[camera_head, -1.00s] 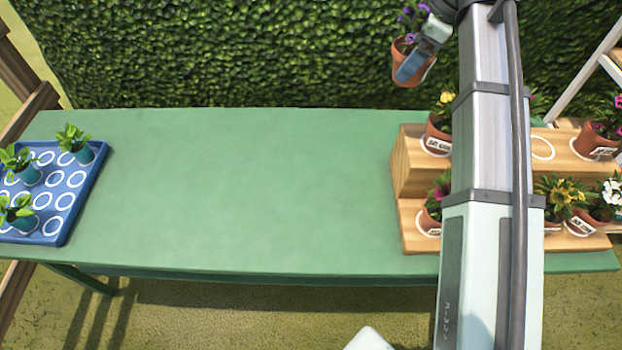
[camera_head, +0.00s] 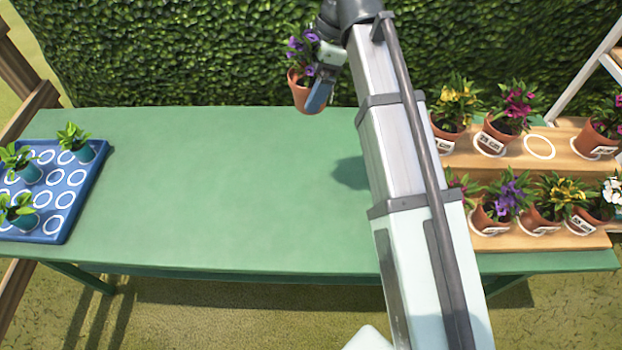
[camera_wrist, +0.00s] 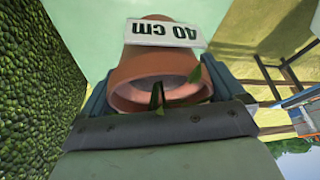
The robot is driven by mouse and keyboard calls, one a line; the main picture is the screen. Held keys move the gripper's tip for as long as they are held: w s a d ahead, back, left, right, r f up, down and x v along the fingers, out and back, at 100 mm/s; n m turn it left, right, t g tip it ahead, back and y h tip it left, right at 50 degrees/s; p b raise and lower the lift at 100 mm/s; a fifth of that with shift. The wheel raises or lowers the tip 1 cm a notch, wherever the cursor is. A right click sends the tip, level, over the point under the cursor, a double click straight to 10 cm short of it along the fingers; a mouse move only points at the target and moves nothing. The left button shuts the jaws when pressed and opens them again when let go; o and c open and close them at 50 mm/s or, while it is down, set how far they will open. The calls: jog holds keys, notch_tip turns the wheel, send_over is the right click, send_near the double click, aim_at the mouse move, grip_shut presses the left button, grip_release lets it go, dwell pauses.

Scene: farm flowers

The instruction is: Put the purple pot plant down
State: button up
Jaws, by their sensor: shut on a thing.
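The purple pot plant (camera_head: 303,92) is a terracotta pot with purple flowers and green leaves. It hangs in the air in front of the hedge, above the far edge of the green table (camera_head: 230,190), slightly tilted. My gripper (camera_head: 318,92) is shut on the pot from its right side. In the wrist view the pot (camera_wrist: 150,70) fills the space between the fingers, and its label reads "40 cm". The flowers are mostly out of the wrist view.
A wooden stepped stand (camera_head: 480,152) at the right holds several potted flowers, with an empty white ring (camera_head: 540,146) on its upper step. A blue tray (camera_head: 75,215) with several seedlings is at the left. The table's middle is clear.

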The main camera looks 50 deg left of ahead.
notch_tip(320, 180, down, 28)
jog(key=shift+f, duration=0.1)
dwell(0.9)
jog(key=shift+f, duration=0.1)
jog(key=o, duration=1)
jog(key=v, duration=1.2)
